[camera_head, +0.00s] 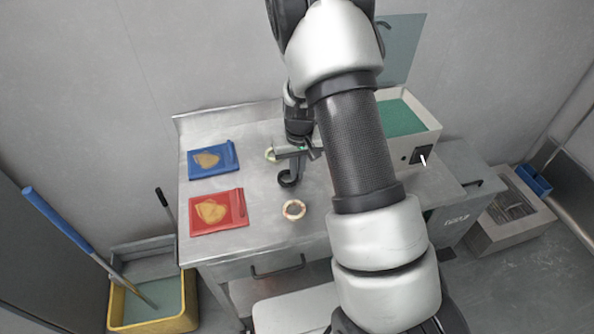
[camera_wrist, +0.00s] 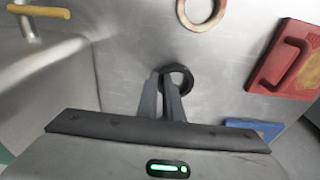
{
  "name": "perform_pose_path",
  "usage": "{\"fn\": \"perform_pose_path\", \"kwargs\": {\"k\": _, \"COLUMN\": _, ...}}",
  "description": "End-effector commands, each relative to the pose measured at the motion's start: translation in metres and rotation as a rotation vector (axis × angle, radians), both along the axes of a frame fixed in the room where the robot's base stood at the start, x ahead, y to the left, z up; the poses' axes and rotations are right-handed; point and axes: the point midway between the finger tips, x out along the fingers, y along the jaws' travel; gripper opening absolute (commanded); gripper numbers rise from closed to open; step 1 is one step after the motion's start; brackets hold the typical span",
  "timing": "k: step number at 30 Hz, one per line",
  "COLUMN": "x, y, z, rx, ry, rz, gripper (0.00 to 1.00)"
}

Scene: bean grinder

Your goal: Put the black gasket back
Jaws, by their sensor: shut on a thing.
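The black gasket is a small dark ring (camera_head: 288,180); it also shows in the wrist view (camera_wrist: 187,76). My gripper (camera_head: 291,170) points down over the steel table, with its two fingers (camera_wrist: 165,76) closed together on the near side of the ring. The fingers hide part of the ring. I cannot tell whether the gasket touches the table or is just above it. A beige machine box (camera_head: 425,116) with green inside and a raised grey-green lid (camera_head: 402,48) stands at the back right, partly hidden by my arm.
A pale reddish ring (camera_head: 294,209) lies in front of the gasket. A cream round piece (camera_head: 270,155) is behind, beside my gripper. A blue tray (camera_head: 196,166) and a red tray (camera_head: 198,228) lie on the left of the steel table (camera_head: 262,232). A yellow bucket (camera_head: 176,325) stands on the floor.

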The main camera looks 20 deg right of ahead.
Motion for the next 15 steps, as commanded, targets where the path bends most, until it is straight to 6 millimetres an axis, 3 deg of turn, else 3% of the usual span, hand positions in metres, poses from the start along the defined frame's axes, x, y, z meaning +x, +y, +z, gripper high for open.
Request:
{"fn": "perform_pose_path", "kwargs": {"k": 5, "x": 0.0001, "y": -0.0002, "z": -0.0048, "rx": 0.000, "ry": 0.000, "rz": -0.001, "gripper": 0.00}}
{"fn": "perform_pose_path", "kwargs": {"k": 6, "x": 0.0001, "y": -0.0001, "z": -0.0031, "rx": 0.000, "ry": 0.000, "rz": -0.001, "gripper": 0.11}}
{"fn": "perform_pose_path", "kwargs": {"k": 9, "x": -0.0001, "y": -0.0001, "z": -0.0029, "rx": 0.000, "ry": 0.000, "rz": -0.001, "gripper": 0.25}}
{"fn": "perform_pose_path", "kwargs": {"k": 15, "x": -0.0001, "y": -0.0001, "z": -0.0028, "rx": 0.000, "ry": 0.000, "rz": 0.000, "gripper": 0.25}}
